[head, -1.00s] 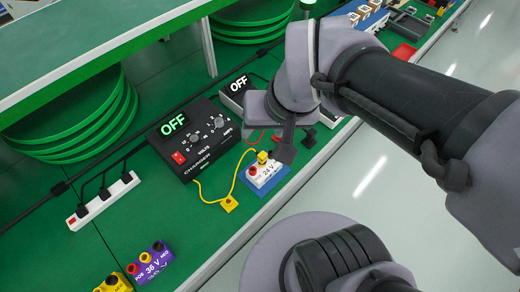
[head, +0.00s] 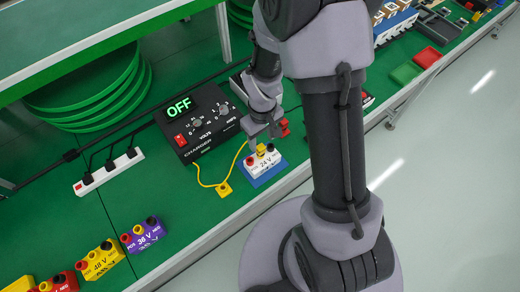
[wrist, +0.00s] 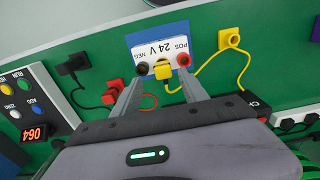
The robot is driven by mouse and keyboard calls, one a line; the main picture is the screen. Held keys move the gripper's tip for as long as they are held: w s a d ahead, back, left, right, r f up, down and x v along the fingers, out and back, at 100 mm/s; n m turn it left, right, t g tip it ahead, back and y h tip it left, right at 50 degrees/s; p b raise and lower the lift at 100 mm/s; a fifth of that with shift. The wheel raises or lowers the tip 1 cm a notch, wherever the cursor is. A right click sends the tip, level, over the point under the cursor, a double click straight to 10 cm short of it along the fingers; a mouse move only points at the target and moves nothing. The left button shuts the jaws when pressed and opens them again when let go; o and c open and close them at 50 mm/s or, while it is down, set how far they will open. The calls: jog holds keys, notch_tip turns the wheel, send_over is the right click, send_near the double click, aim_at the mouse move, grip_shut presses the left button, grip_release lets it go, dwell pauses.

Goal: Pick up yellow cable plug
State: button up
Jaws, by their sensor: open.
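The yellow cable plug (head: 262,149) sits at the middle of the white 24 V block (head: 265,163), between its dark and red terminals. It also shows in the wrist view (wrist: 162,71), with its yellow cable (wrist: 204,68) running off to a square yellow piece (wrist: 229,38). My gripper (wrist: 161,82) is open. Its two fingertips are on either side of the plug in the picture, near the terminals. I cannot tell whether they touch anything. In the head view my gripper (head: 264,132) is just above and behind the block.
The block stands on a blue pad (head: 259,181) near the bench's front edge. The black charger (head: 200,122), reading OFF, is to its left. A red plug (wrist: 114,92) with a red cable lies close to one finger. Purple (head: 146,235) and yellow 48 V (head: 101,261) blocks stand at lower left.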

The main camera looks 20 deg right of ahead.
aim_at(260, 147)
jog(key=f, duration=0.1)
jog(key=f+b, duration=0.1)
jog(key=f, duration=0.1)
jog(key=f+b, duration=0.1)
jog(key=f, duration=0.1)
jog(key=shift+s+a+f, duration=0.1)
jog(key=shift+a, duration=0.15)
jog(key=shift+c, duration=0.6)
grip_shut()
jog(key=shift+r, duration=0.2)
